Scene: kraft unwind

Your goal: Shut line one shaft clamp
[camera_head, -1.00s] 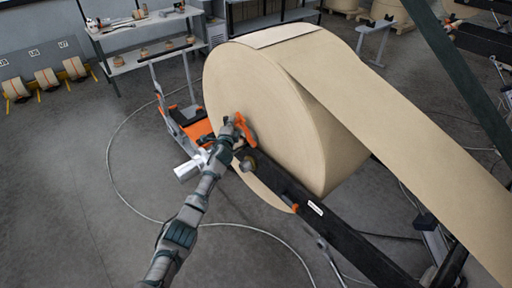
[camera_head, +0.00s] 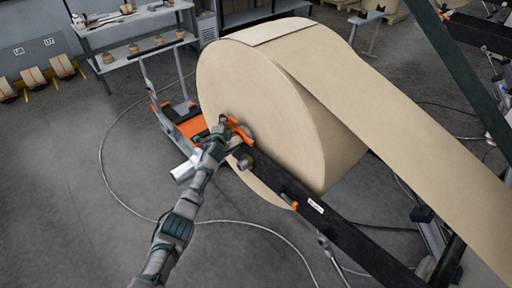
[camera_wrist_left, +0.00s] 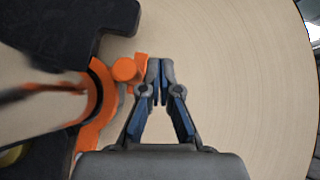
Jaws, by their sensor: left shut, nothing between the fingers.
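My left gripper (camera_head: 222,121) is at the clamp's left side in the head view. In the wrist view, my left fingertips (camera_wrist_left: 158,68) are together and empty, close beside the knob; contact cannot be told. The shaft end is largely hidden. My right gripper is out of view.
An orange and grey lift cart (camera_head: 187,125) stands left of the roll. A kraft web (camera_head: 400,140) runs from the roll down to the right. A cable (camera_head: 105,165) curves over the floor. Open floor (camera_head: 60,190) lies at left.

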